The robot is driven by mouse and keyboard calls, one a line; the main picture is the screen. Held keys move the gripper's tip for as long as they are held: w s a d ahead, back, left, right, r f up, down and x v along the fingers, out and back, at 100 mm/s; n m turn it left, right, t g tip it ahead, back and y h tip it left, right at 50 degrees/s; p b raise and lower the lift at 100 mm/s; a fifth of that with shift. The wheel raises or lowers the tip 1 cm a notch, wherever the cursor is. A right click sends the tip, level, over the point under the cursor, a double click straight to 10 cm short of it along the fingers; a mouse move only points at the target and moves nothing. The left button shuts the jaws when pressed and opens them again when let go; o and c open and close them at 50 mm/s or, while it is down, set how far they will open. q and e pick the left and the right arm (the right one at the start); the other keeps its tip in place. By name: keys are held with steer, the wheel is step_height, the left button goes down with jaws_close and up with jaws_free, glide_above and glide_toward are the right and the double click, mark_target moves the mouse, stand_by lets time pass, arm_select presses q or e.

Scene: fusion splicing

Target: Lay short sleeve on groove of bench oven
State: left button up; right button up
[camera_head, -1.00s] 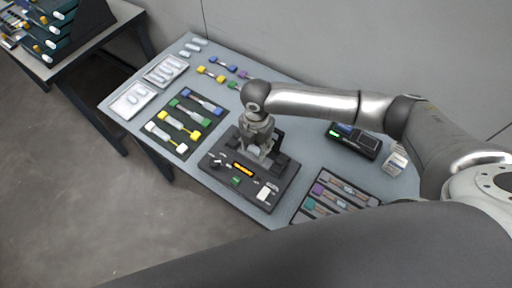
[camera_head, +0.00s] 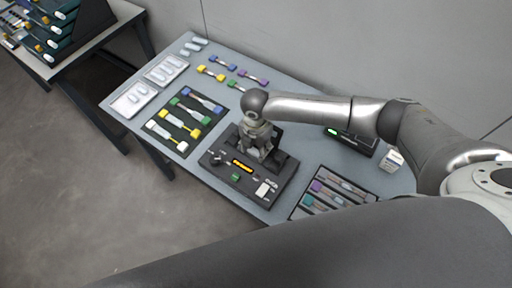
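The bench oven (camera_head: 237,177) is a dark box near the front middle of the table, with a small orange display, a green button and a white label on its front. My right gripper (camera_head: 256,155) points down over the back part of the oven, at or just above its top. Its fingers, the groove and anything between them are too small and covered to make out. I cannot tell which piece is the short sleeve. My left gripper is not in view.
A dark mat (camera_head: 187,122) with blue, green, yellow and white-ended pieces lies left of the oven. Pale trays (camera_head: 133,99) are behind it. A dark tray (camera_head: 335,192) of sleeved pieces lies to the right. A black device (camera_head: 350,141) stands partly behind my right arm.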

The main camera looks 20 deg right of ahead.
mark_target(255, 150)
steer(key=o, duration=0.4)
steer(key=shift+s+f, duration=0.3)
steer(key=shift+f, duration=0.4)
steer(key=shift+w, duration=0.15)
steer(key=shift+r, duration=0.3)
step_height(255, 150, up, 13)
steer(key=b, duration=0.1)
steer(key=shift+w+b, duration=0.15)
steer(key=shift+b, duration=0.25)
